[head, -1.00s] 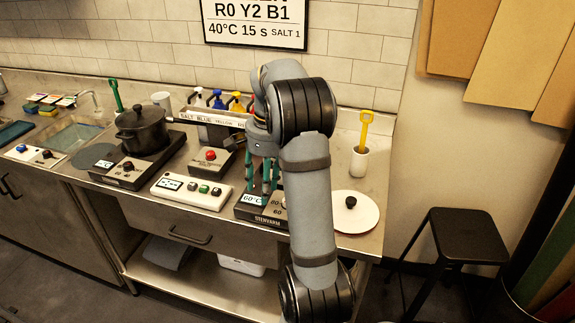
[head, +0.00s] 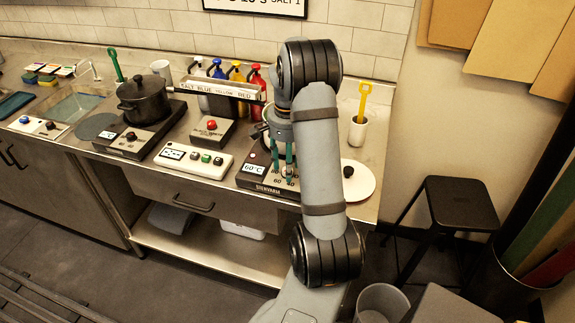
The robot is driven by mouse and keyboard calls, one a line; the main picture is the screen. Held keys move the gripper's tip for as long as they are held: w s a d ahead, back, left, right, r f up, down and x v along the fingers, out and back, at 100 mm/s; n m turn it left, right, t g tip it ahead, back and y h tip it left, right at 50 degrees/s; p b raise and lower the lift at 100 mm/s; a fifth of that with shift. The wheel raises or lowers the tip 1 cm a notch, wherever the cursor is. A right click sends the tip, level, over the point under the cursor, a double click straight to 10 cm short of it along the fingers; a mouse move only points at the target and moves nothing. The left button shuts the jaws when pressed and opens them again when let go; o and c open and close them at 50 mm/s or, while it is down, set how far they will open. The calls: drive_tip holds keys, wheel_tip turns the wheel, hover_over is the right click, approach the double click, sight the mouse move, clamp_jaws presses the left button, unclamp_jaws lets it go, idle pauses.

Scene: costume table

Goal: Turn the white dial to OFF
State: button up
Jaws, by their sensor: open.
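The warmer marked STENVARM (head: 254,184) stands on the steel counter, right of centre in the head view. Its display reads 60°C, and numbers including 40 and 60 show on its front panel. My gripper (head: 282,166) points down over this panel with its two teal fingers apart. The fingers and my arm cover much of the panel. A small pale piece shows near the right fingertip, but I cannot tell if it is the white dial. I cannot read the dial's setting or tell whether the fingers touch it.
Coloured bottles (head: 236,73) stand behind.

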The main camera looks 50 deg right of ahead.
drive_tip(key=shift+f, duration=0.2)
drive_tip(key=shift+c, duration=0.8)
clamp_jaws()
